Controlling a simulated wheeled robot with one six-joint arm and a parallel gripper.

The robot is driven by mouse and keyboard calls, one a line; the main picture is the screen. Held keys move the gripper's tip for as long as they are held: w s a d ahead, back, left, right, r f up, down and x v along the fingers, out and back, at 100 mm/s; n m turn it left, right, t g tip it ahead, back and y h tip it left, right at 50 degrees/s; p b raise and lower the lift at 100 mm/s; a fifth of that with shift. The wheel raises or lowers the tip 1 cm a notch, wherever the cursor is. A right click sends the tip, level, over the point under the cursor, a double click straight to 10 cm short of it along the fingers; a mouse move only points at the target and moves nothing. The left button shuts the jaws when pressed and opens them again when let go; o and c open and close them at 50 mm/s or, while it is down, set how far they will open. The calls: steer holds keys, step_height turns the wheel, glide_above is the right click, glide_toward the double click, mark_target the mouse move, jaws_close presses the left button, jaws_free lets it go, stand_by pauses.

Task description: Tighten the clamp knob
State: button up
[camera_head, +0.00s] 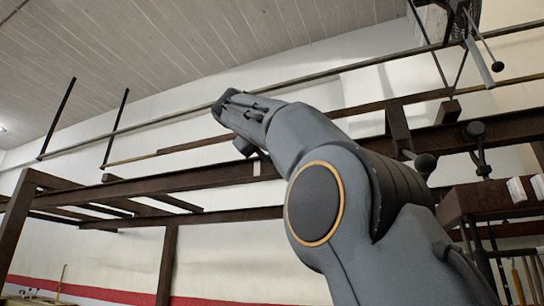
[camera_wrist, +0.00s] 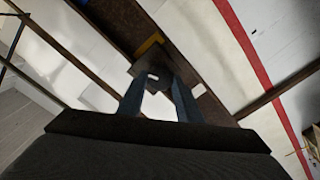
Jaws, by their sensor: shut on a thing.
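My gripper (camera_head: 226,102) is raised at the upper middle of the head view, at the end of my outstretched arm. In the wrist view its two fingers (camera_wrist: 160,82) close on a dark, blocky piece (camera_wrist: 152,66), which looks like the clamp knob. The piece lies against a brown rail (camera_wrist: 196,72), with a yellow part (camera_wrist: 148,45) just beyond it. The fingers and wrist hide much of the knob. In the head view I cannot make it out behind my gripper.
A long rusty beam (camera_head: 150,186) crosses behind my arm. Thin rods (camera_head: 165,118) run above it. Dark round knobs (camera_head: 474,129) sit on the frame at the right. A rusty shelf end (camera_head: 485,203) stands at the lower right. Open wall space shows below the beams.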

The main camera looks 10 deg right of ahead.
steer(key=shift+m, duration=1.1)
steer(key=shift+b, duration=0.3)
steer(key=o, duration=1)
steer(key=shift+o, duration=0.2)
steer(key=b+v, duration=0.2)
steer(key=v, duration=0.5)
steer(key=shift+s+a, duration=0.25)
